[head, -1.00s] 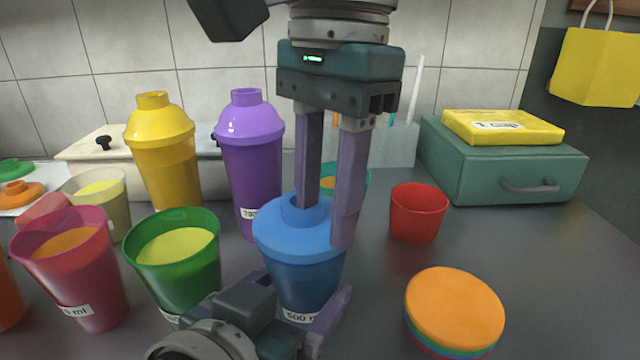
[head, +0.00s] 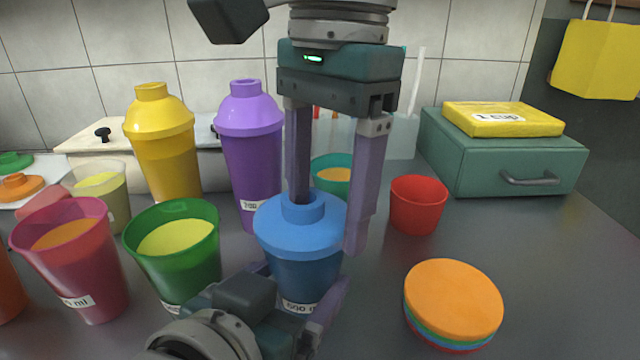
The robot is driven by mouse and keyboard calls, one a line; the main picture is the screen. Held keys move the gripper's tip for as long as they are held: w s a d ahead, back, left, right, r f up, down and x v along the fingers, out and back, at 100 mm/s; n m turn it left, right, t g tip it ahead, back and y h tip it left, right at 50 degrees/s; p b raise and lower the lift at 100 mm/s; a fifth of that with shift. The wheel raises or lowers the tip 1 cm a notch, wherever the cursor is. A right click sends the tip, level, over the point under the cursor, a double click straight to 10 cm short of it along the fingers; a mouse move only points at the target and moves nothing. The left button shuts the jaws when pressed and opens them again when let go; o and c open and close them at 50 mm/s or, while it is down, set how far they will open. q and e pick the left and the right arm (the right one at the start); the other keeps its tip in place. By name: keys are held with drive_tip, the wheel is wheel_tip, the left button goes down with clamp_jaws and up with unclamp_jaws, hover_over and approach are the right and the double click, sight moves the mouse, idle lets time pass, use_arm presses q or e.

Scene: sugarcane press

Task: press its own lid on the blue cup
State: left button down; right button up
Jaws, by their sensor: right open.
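The blue cup (head: 305,283) stands upright at front centre with a white label low on its side. Its blue lid (head: 280,223), with a raised round neck, sits level on the rim; I cannot tell how tightly. My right gripper (head: 328,228) points down from above and is open. One finger overlaps the neck and the other hangs at the lid's right side. My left gripper (head: 298,288) comes in low from the front left, with a finger on each side of the lower cup, shut on it. Its body hides part of the cup's base.
A green cup (head: 172,275) and a pink cup (head: 85,285) stand close on the left. Purple (head: 250,160) and yellow (head: 165,165) lidded cups stand behind. A red cup (head: 418,205) and stacked discs (head: 453,300) are right, with bare counter around them.

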wheel_tip(320, 180, up, 12)
drive_tip(key=shift+w+d, duration=0.35)
drive_tip(key=shift+w, duration=0.1)
drive_tip(key=shift+f, duration=0.1)
use_arm(q)
unclamp_jaws()
drive_tip(key=p+v, duration=0.3)
drive_tip(key=v, duration=0.7)
use_arm(e)
wheel_tip(320, 180, up, 3)
drive_tip(key=shift+f, duration=0.1)
drive_tip(key=shift+a, duration=0.1)
